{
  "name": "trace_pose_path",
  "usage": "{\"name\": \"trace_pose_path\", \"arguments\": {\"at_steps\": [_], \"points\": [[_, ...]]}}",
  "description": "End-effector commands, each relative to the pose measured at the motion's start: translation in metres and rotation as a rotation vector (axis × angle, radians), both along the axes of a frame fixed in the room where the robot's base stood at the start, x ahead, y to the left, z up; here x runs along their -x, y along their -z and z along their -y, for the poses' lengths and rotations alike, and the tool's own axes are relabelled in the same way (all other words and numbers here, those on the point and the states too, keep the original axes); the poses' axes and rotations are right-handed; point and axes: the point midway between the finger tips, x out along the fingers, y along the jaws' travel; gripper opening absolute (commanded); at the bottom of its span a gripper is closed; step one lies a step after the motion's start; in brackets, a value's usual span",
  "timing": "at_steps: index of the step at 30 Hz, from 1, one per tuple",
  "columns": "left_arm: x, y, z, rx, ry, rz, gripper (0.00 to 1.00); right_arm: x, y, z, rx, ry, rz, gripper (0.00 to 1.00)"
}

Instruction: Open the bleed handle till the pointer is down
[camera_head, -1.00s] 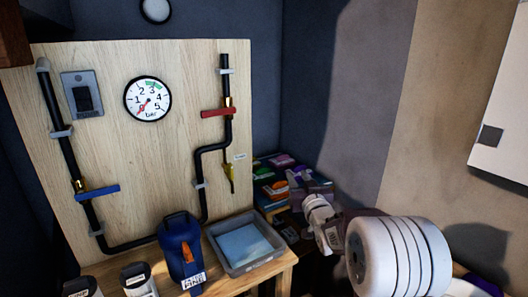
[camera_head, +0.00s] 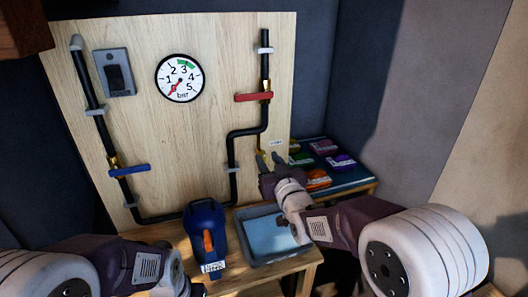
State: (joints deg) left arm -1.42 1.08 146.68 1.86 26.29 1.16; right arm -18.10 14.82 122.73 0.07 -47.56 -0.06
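The pressure gauge (camera_head: 179,78) on the wooden board has a red pointer aimed low and to the left.
A red handle (camera_head: 254,97) and a blue handle (camera_head: 130,170) sit on the pipes. A blue container (camera_head: 207,240) stands beside a grey tray (camera_head: 270,267) with a light blue bottom. Coloured boxes (camera_head: 325,147) lie behind my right arm. A grey switch box (camera_head: 115,72) is upper left.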

Motion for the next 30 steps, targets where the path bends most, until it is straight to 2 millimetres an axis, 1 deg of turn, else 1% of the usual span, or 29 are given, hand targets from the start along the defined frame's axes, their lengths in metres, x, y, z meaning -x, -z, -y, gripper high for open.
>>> {"name": "trace_pose_path", "arguments": {"at_steps": [1,3,7,11,17,18,20,21,25,30], "points": [[0.0,-0.002,0.0,0.0,0.0,0.0,0.0,-0.01,-0.001,-0.003,0.0,0.0,0.0,0.33],[0.0,-0.003,0.0,0.0,0.0,0.0,0.0,-0.023,0.0,-0.007,0.0,0.0,-0.001,0.33],[0.0,-0.005,0.0,0.0,0.0,0.0,0.0,-0.039,0.0,-0.012,0.0,0.001,-0.001,0.33],[0.0,-0.005,0.0,0.0,0.0,0.0,0.0,-0.044,0.0,-0.014,0.0,0.001,0.0,0.33],[0.0,-0.005,0.0,0.0,0.0,0.0,0.0,-0.045,0.0,-0.014,0.0,0.001,0.0,0.33],[0.0,-0.005,0.0,0.0,0.0,0.0,0.0,-0.045,0.0,-0.014,0.0,0.001,0.0,0.22],[0.0,-0.005,0.0,0.0,0.0,0.0,0.0,-0.044,0.0,-0.014,0.0,0.001,0.0,0.05],[0.0,-0.005,0.0,0.0,0.0,0.0,0.0,-0.044,0.0,-0.014,0.0,0.001,0.0,0.0],[0.0,-0.004,0.0,0.0,0.0,0.0,0.0,-0.044,0.0,-0.014,-0.001,0.001,0.0,0.0],[0.0,0.014,0.0,0.0,0.0,0.0,0.0,-0.045,0.004,-0.011,-0.11,0.001,-0.033,0.0]]}}
